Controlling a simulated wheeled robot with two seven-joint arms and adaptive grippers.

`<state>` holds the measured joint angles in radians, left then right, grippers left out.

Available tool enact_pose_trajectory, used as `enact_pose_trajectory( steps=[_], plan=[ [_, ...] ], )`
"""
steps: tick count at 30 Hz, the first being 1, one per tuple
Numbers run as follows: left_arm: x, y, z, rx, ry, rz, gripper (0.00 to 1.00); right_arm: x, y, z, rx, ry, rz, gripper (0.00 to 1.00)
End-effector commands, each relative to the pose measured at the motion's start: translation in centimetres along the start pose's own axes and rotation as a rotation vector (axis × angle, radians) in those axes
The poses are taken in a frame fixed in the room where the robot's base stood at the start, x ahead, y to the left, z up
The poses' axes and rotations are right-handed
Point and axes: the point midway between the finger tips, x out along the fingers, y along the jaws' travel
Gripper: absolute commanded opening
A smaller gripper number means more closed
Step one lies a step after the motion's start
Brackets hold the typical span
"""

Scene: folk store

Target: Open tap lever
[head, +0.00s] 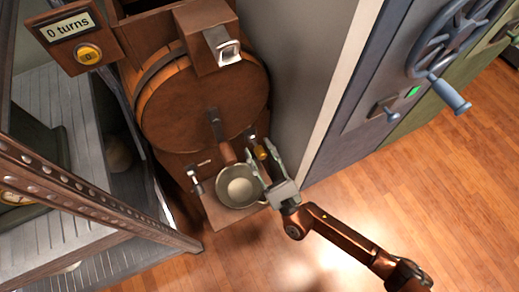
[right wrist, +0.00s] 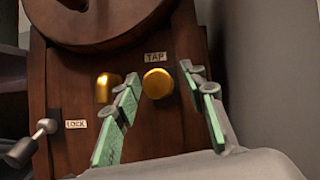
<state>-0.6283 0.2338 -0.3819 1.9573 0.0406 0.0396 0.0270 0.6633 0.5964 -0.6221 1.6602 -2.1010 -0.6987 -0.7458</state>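The tap lever shows as a round gold knob (right wrist: 158,83) under a TAP label (right wrist: 156,57) on the brown wooden front in the right wrist view. It also shows as a small gold piece (head: 260,152) below the barrel in the head view. My right gripper (head: 264,158) is open, its green-padded fingers pointing at the front. In the right wrist view the fingers (right wrist: 161,78) stand to the left and right of the knob, with gaps showing. I cannot tell whether the fingertips reach past it. My left gripper is not in view.
A round pan (head: 238,188) stands below the barrel (head: 205,100), close left of my right gripper. A lock lever (right wrist: 32,146) and gold spout (right wrist: 103,88) lie left of the tap. A grey wall (head: 305,90) stands close on the right. A metal shelf frame (head: 90,195) is left.

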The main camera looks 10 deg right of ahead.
Motion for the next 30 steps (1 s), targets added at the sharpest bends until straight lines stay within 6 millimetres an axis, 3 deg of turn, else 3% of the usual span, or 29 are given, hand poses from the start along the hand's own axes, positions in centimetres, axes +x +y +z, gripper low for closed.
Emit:
enact_pose_trajectory(
  steps=[18,30],
  plan=[
    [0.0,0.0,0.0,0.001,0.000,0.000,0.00,-10.7,0.0,-0.1,0.000,0.004,0.001,0.39],
    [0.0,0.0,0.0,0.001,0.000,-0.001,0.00,-11.8,0.0,0.0,0.001,0.001,0.001,0.39]
  ],
)
